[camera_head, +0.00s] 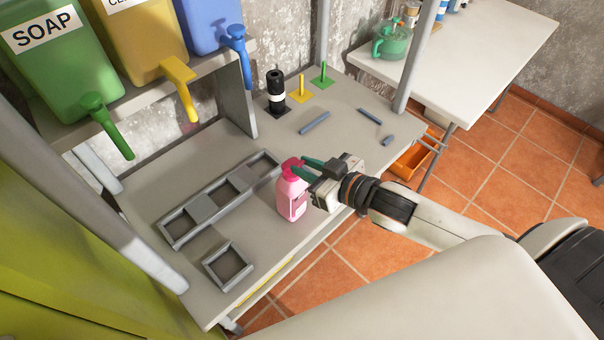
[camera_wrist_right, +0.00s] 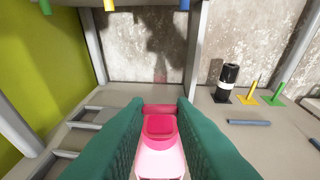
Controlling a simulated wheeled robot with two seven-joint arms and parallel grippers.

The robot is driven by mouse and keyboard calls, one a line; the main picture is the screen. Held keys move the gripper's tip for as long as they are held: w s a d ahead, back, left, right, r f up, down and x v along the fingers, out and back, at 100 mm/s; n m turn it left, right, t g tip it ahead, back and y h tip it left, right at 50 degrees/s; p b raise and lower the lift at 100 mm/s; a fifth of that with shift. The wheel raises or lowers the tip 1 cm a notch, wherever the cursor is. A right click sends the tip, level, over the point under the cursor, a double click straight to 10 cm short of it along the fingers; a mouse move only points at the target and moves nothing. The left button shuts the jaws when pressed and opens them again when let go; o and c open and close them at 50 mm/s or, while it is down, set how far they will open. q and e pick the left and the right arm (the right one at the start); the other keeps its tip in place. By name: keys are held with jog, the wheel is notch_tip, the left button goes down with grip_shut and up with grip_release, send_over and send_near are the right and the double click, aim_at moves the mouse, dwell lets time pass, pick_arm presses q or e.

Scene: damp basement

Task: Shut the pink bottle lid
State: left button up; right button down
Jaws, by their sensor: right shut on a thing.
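The pink bottle (camera_head: 291,198) stands upright on the grey workbench (camera_head: 262,232), near its front edge. Its darker pink lid (camera_head: 291,165) is at the top. In the right wrist view the lid (camera_wrist_right: 160,128) lies between the green fingers, with a pink strip behind it. I cannot tell whether the lid is fully shut. My right gripper (camera_head: 306,167) is shut on the bottle's upper part from the right; its fingers also show large in the wrist view (camera_wrist_right: 161,140). My left gripper is not in view.
Grey frames (camera_head: 205,207) lie on the bench left of the bottle. A black cylinder (camera_head: 276,92), yellow peg (camera_head: 301,90) and green peg (camera_head: 322,75) stand behind. Grey bars (camera_head: 314,123) lie nearby. Large dispensers (camera_head: 58,65) sit on a shelf above. A metal post (camera_head: 415,60) rises at right.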

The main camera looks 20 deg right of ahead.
jog(key=shift+s+d+f+t+y+b, duration=0.15)
jog(key=shift+f+t+y+b, duration=0.65)
jog(key=shift+b, duration=1.65)
jog(key=shift+s+f+t+y+b, duration=0.25)
jog(key=shift+f+t+b, duration=1.05)
jog(key=shift+b, duration=1.15)
jog(key=shift+s+d+f+t+y+b, duration=0.1)
jog(key=shift+f+t+y+b, duration=0.5)
jog(key=shift+t+b, duration=1.35)
jog(key=shift+g+b, duration=0.45)
jog(key=shift+g, duration=0.1)
jog(key=c, duration=1.2)
grip_release()
jog(key=shift+r, duration=0.1)
jog(key=b+v, duration=0.2)
jog(key=v, duration=1)
